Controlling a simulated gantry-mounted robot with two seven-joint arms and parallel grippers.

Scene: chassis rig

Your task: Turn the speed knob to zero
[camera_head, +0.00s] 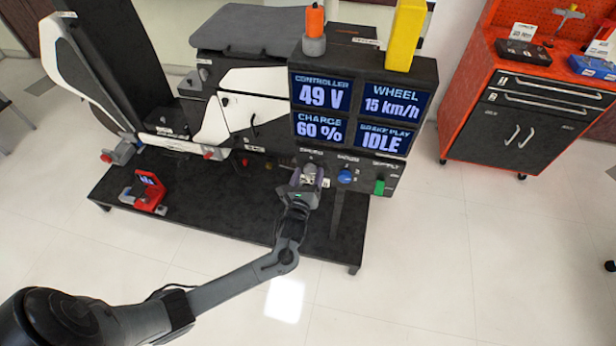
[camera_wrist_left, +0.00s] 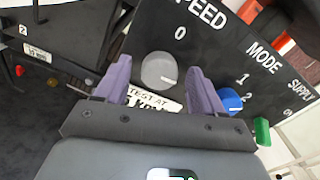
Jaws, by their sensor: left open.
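The speed knob (camera_wrist_left: 158,68) is a round grey knob under the SPEED label and its 0 mark in the left wrist view. A short white mark shows at its lower right, turned away from the 0. A white label (camera_wrist_left: 150,101), partly hidden and reading "TEST AT", sits below it. My left gripper (camera_wrist_left: 159,76) is open, with one purple finger on each side of the knob; I cannot tell whether they touch it. In the head view the left gripper (camera_head: 310,177) is at the panel's front. The display (camera_head: 390,104) reads wheel 15 km/h. My right gripper is not seen.
The blue mode knob (camera_wrist_left: 229,100) and green supply switch (camera_wrist_left: 262,132) are right of the speed knob, close to the right finger. A red device (camera_head: 150,190) sits on the black platform (camera_head: 215,215). A red tool cabinet (camera_head: 530,95) stands at right.

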